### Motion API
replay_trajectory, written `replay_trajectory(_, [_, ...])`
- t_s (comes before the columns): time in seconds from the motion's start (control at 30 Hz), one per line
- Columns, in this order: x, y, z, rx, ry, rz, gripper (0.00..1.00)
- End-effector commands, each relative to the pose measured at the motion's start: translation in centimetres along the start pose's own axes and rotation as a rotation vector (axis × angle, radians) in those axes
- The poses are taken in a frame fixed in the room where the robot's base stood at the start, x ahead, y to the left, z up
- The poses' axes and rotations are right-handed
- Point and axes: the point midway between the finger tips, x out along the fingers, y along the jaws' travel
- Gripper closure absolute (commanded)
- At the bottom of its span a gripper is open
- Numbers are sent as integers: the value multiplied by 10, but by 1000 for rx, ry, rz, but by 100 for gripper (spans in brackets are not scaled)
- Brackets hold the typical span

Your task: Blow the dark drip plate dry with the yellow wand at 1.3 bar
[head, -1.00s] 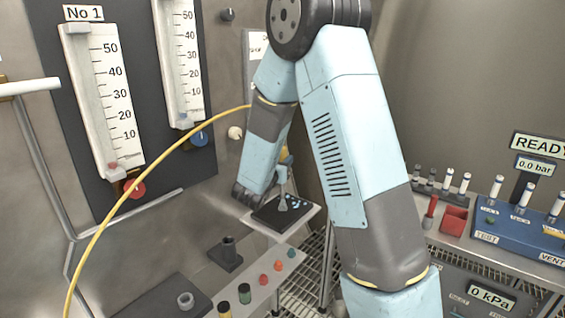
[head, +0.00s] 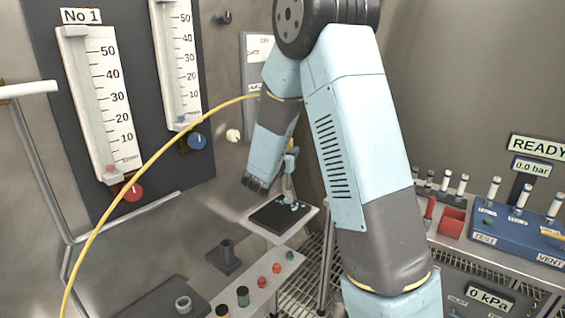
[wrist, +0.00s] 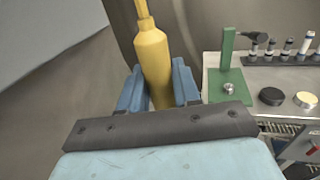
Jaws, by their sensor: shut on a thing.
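The yellow wand (wrist: 152,62) stands between the blue fingers of my gripper (wrist: 158,82) in the wrist view, and they are shut on its body. Its far end runs out of the top of that picture. In the head view my gripper (head: 291,160) is small and partly hidden by my arm, above the dark drip plate (head: 268,217). The plate lies on a pale stand and carries several light-blue wet spots. A grey part reaches down from the gripper close to the plate; I cannot tell if it touches. The pressure readout (head: 532,168) shows 0.0 bar.
A yellow hose (head: 160,150) arcs from lower left to my arm. Two flow tubes with a red knob (head: 132,191) and a blue knob (head: 197,142) are on the left panel. A READY sign (head: 537,147) and blue test block (head: 500,230) stand right. A green stand (wrist: 227,75) is beside my gripper.

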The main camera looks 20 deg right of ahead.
Motion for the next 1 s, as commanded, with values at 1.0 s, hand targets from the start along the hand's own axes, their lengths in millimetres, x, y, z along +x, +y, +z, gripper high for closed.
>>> replay_trajectory(1.0, [9, -3, -24, 0, 0, 1, 100])
